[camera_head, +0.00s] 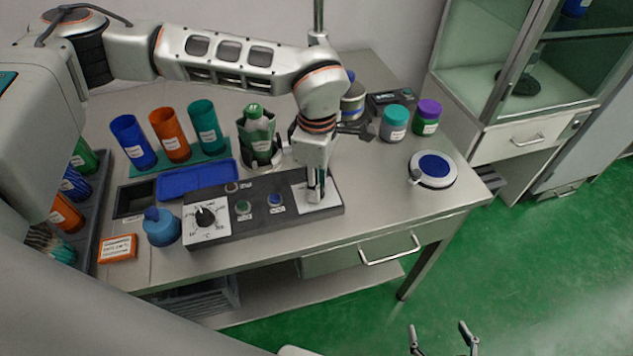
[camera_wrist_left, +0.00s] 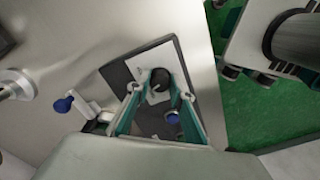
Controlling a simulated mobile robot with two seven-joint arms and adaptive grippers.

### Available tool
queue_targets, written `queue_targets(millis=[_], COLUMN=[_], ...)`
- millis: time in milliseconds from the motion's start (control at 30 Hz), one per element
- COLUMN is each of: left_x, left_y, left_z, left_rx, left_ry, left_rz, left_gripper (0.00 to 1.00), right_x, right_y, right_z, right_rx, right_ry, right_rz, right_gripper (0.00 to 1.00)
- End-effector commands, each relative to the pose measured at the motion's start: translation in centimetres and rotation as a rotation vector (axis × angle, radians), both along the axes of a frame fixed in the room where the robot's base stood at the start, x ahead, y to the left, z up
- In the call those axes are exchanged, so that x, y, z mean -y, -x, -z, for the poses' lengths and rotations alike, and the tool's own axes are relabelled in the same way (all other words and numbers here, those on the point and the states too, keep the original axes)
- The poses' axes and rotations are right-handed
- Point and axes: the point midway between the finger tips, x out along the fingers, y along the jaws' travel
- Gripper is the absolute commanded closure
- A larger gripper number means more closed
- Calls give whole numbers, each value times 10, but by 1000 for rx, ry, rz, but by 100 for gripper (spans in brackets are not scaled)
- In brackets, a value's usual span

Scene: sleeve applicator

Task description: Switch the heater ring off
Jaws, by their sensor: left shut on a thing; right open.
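The dark control panel (camera_head: 262,212) lies along the front of the bench. It carries a dial knob (camera_head: 205,216) on a white plate at its left end, then a green button (camera_head: 243,207) and a blue button (camera_head: 275,199). At its right end is another white plate (camera_head: 326,194). My left gripper (camera_head: 315,193) points down over that plate and hides its control. In the left wrist view, my left gripper's fingers close on a black knob (camera_wrist_left: 160,78) on this plate. My right gripper (camera_head: 440,338) is open and empty, low in front of the bench.
A green bottle (camera_head: 257,137) stands in a holder behind the panel. Blue, orange and teal cups (camera_head: 175,135) stand behind a blue tray (camera_head: 197,180). A blue squeeze bottle (camera_head: 161,228) is left of the panel. A round blue-topped device (camera_head: 434,168) and lidded jars (camera_head: 394,123) are to the right.

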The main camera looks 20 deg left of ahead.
Motion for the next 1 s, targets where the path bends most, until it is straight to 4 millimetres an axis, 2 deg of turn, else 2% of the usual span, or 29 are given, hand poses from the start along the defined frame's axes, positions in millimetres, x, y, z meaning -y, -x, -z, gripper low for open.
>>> queue_targets(millis=[200,500,1000], left_x=[0,0,0], left_y=[-1,-1,-2], left_z=[-1,-1,-1], left_rx=[1,0,1], left_ry=[0,1,1], left_rz=[-195,-396,-508], left_gripper=[100,100,100], right_x=[0,-1,-1], right_y=[0,-3,-3], right_z=[-3,-10,-11], right_rx=[0,10,10], right_ry=[0,-2,-1], right_rz=[0,1,1], right_gripper=[26,26,26])
